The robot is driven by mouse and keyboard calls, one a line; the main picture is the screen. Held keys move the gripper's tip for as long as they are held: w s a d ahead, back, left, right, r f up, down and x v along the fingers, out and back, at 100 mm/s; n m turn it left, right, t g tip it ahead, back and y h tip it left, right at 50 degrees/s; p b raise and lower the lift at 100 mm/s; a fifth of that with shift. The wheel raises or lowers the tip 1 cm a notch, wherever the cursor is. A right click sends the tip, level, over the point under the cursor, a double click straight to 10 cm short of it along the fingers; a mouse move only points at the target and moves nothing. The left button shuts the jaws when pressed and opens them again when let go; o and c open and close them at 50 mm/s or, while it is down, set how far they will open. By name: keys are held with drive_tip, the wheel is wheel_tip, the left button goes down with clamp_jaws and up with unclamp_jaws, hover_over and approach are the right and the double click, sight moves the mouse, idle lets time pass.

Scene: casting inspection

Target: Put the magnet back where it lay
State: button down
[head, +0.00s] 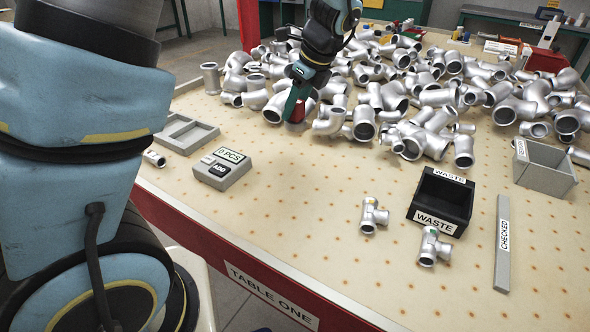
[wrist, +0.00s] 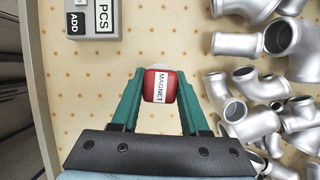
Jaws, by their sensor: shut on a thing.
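The magnet (wrist: 160,86) is a red block with a white "MAGNET" label, seen in the wrist view between my green fingers. My gripper (wrist: 158,90) is shut on it. In the head view my gripper (head: 296,112) is at the near left edge of the heap of pipe fittings, with a bit of the red magnet showing beside the fingers. Whether the magnet touches the table or hangs just above it I cannot tell. A pale round edge shows behind the magnet in the wrist view; I cannot tell what it belongs to.
Silver fittings (head: 410,95) cover the back of the table. A counter (head: 222,168) reading "0 PCS" and a grey tray (head: 187,133) stand left. A black waste bin (head: 441,200), two tee fittings (head: 372,216), a "CHECKED" bar (head: 503,245) and a grey bin (head: 544,168) stand right. The front middle is clear.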

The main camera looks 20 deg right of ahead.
drive_tip(key=shift+f+p, duration=0.9)
drive_tip(key=shift+f, duration=3.9)
drive_tip(key=shift+f, duration=0.1)
drive_tip(key=shift+f, duration=0.35)
drive_tip(key=shift+c, duration=2)
unclamp_jaws()
drive_tip(key=shift+r+b, duration=0.15)
drive_tip(key=shift+b, duration=0.4)
